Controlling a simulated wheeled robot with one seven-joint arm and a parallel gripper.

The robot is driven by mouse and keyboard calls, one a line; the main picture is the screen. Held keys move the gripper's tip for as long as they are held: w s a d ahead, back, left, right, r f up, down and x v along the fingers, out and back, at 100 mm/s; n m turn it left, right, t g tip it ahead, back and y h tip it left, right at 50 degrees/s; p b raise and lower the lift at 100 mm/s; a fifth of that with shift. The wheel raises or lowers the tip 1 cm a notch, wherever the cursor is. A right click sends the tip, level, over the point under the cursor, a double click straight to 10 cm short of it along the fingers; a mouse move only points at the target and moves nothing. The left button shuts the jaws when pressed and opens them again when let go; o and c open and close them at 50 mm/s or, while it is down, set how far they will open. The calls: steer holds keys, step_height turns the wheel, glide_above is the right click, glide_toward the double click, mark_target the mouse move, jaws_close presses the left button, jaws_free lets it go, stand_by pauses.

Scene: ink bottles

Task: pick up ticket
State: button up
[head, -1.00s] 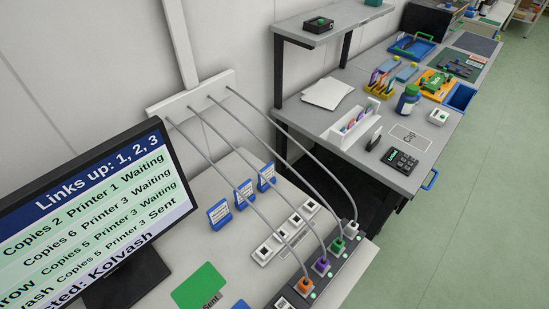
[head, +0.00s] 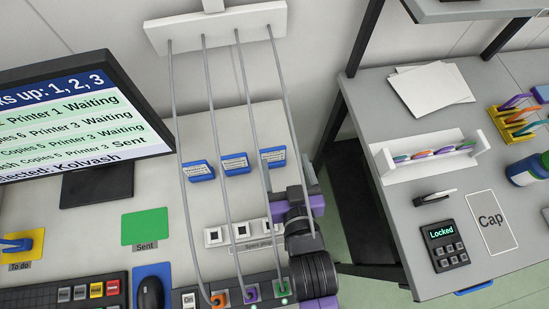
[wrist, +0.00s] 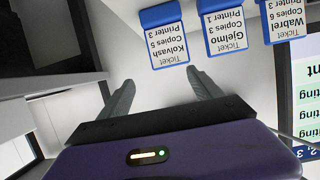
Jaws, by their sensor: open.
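Three blue-framed tickets stand in a row on the light desk behind the cables. The right ticket (head: 273,157) shows in the wrist view as the Kolvash ticket (wrist: 165,38), Copies 5, Printer 3. The middle one (head: 235,163) is the Gjelmo ticket (wrist: 223,28), Copies 3, Printer 1. The left one (head: 198,171) is the Wabrel ticket (wrist: 284,20), partly cut off in the wrist view. My gripper (wrist: 160,88) is open and empty, its fingers apart, pointing toward the Kolvash ticket without touching it. In the head view my arm and purple hand are right of the tickets; the fingertips are unclear.
Several grey cables run from a wall strip (head: 215,27) down past the tickets to a plug panel (head: 236,292). A monitor (head: 80,120) stands at left, with a green Sent mat (head: 145,228) nearby. A side table (head: 440,190) stands right, past a gap.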

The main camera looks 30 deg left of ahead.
mark_target(274, 152)
steer(key=shift+g, duration=0.4)
steer(key=a, duration=0.1)
steer(key=w+a+f, duration=0.1)
steer(key=a+f, duration=0.1)
steer(key=shift+w+a, duration=0.25)
steer(key=shift+w, duration=0.1)
steer(key=shift+p+x, duration=0.45)
steer(key=shift+x, duration=2.65)
steer(key=shift+s+f, duration=0.15)
steer(key=shift+c, duration=0.2)
jaws_close()
